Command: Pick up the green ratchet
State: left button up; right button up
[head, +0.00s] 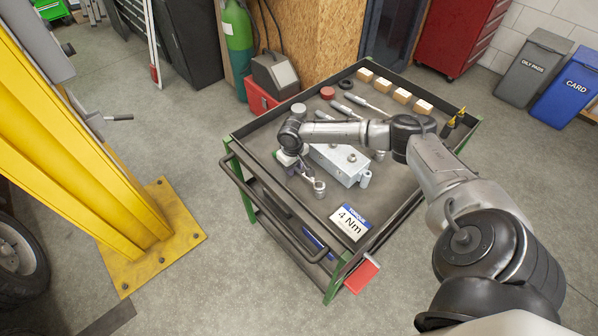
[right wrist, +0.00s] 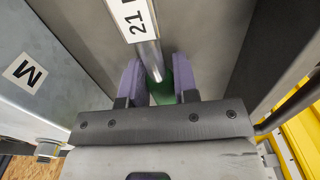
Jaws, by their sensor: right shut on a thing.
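The green ratchet (right wrist: 162,96) lies between the two purple fingers of my right gripper (right wrist: 158,82) in the right wrist view. Its chrome shaft runs up from the fingers, and a white tag reading "21" covers part of it. My right gripper is shut on the ratchet's green part, close to a dark grey surface. In the head view my right gripper (head: 289,160) is low over the left side of the cart top, and the arm hides much of it. My left gripper is not in view.
A grey metal box (head: 340,166) stands just right of the gripper on the cart (head: 395,208). A "4 Nm" sign (head: 350,222) is at the cart's front edge. A yellow post (head: 85,150) stands left, with clear floor between.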

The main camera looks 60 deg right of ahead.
grip_shut()
jog(key=shift+r, duration=0.2)
jog(key=shift+r+p, duration=0.35)
jog(key=shift+r, duration=0.35)
notch_tip(320, 180, up, 3)
jog(key=shift+f+p, duration=0.2)
jog(key=shift+p, duration=0.25)
jog(key=s+d+r+p, duration=0.3)
jog(key=s+r, duration=0.3)
jog(key=s, duration=0.5)
jog(key=shift+r, duration=0.35)
jog(key=shift+s+d, duration=0.1)
